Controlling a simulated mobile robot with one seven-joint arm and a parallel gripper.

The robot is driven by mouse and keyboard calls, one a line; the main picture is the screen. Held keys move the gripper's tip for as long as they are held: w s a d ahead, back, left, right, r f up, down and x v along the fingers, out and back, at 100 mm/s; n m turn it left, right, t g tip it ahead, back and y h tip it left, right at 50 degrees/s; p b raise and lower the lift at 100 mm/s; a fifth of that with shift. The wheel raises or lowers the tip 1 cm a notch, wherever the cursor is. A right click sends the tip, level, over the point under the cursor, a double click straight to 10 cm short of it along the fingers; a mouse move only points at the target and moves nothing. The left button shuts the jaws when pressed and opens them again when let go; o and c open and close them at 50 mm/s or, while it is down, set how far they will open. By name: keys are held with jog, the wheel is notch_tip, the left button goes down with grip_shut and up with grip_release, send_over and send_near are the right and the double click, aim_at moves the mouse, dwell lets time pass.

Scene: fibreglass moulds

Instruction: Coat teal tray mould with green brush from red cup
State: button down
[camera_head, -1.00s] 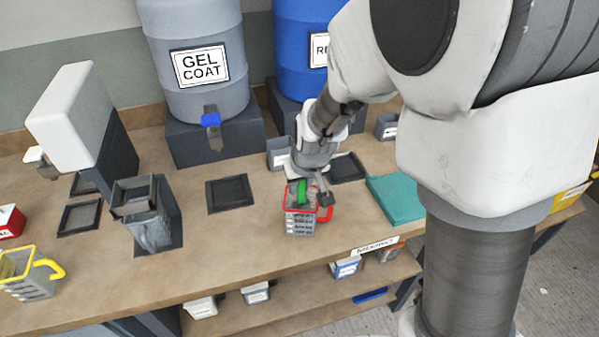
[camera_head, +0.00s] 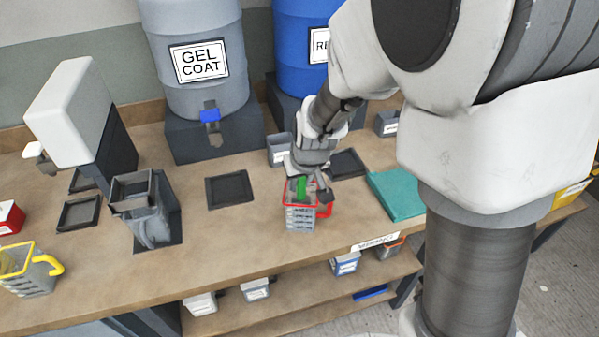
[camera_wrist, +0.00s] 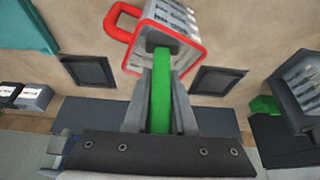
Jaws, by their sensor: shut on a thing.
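The red-rimmed cup (camera_head: 300,218) with a red handle stands on the bench near its front edge. My gripper (camera_head: 302,185) is above the cup and shut on the green brush (camera_head: 301,188). In the wrist view the green brush (camera_wrist: 161,92) runs between the two fingers of my gripper (camera_wrist: 160,100) toward the mouth of the cup (camera_wrist: 175,40). The brush's far end is inside or at the cup's mouth, and its bristles are hidden. The teal tray mould (camera_head: 398,194) lies flat on the bench to the right of the cup; its corner also shows in the wrist view (camera_wrist: 28,25).
A gel coat barrel (camera_head: 196,60) and a blue barrel (camera_head: 300,45) stand at the back. A grey container (camera_head: 150,215) and a yellow-rimmed cup (camera_head: 28,270) are at left. Dark square pads (camera_head: 229,190) lie on the bench. Bench between pad and cup is clear.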

jog(key=shift+s+f, duration=0.1)
jog(key=shift+f, duration=0.3)
jog(key=shift+r+p, duration=0.55)
jog(key=shift+r, duration=0.2)
notch_tip(320, 180, up, 10)
jog(key=p, duration=0.8)
jog(key=shift+p, duration=0.3)
jog(key=shift+r, duration=0.15)
notch_tip(320, 180, up, 5)
jog(key=p, duration=0.4)
jog(key=shift+w+d, duration=0.1)
jog(key=shift+w, duration=0.1)
